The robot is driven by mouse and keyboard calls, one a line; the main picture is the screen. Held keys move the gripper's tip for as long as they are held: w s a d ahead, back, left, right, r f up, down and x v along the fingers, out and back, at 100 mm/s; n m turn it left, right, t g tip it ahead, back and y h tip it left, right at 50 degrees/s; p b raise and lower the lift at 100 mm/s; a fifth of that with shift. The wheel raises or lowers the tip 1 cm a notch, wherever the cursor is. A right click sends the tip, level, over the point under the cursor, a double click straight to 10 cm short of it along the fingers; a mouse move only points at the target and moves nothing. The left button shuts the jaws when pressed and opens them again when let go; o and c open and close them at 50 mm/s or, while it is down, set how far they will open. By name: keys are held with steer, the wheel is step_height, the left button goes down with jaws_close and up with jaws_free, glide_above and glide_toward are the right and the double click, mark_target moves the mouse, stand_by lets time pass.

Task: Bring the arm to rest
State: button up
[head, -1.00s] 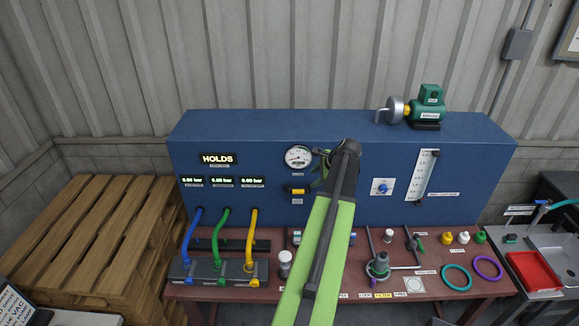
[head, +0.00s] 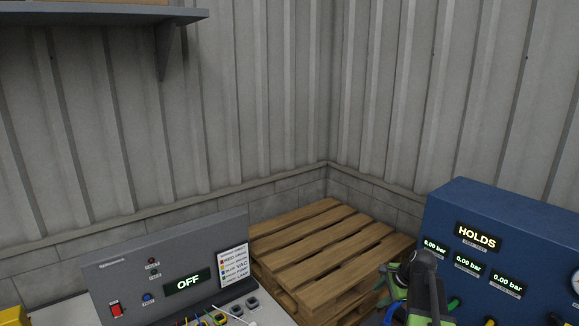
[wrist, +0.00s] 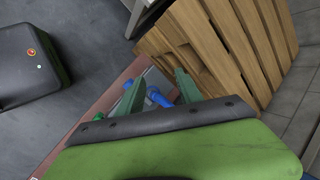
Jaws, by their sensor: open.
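My arm (head: 425,300), green with dark joints, stands at the lower right of the head view, in front of the left end of the blue test panel (head: 505,235). My gripper (wrist: 158,88) shows in the wrist view as two green fingers spread apart, with nothing held between them. Beyond the fingers are a blue hose end (wrist: 156,97) and the edge of the red-brown bench (wrist: 95,110); I see no contact with either. In the head view the fingertips cannot be made out clearly.
A stack of wooden pallets (head: 325,235) stands in the corner; it also fills the upper right of the wrist view (wrist: 235,45). A grey console (head: 180,265) reading OFF stands at the lower left, with small coloured parts before it. A shelf (head: 110,18) hangs upper left.

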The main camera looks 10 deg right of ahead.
steer(key=s+a+f+n+g+b, duration=0.2)
steer(key=a+f+n+b, duration=0.3)
steer(key=a, duration=1)
steer(key=s+a+f+n+g+b, duration=0.1)
steer(key=s+a+f+n+b, duration=0.15)
steer(key=a+f+n, duration=0.8)
steer(key=s+a+r+n+g+h, duration=0.2)
steer(key=s+a+n, duration=0.1)
steer(key=s, duration=0.4)
steer(key=shift+r+b, duration=0.3)
steer(key=shift+r, duration=0.1)
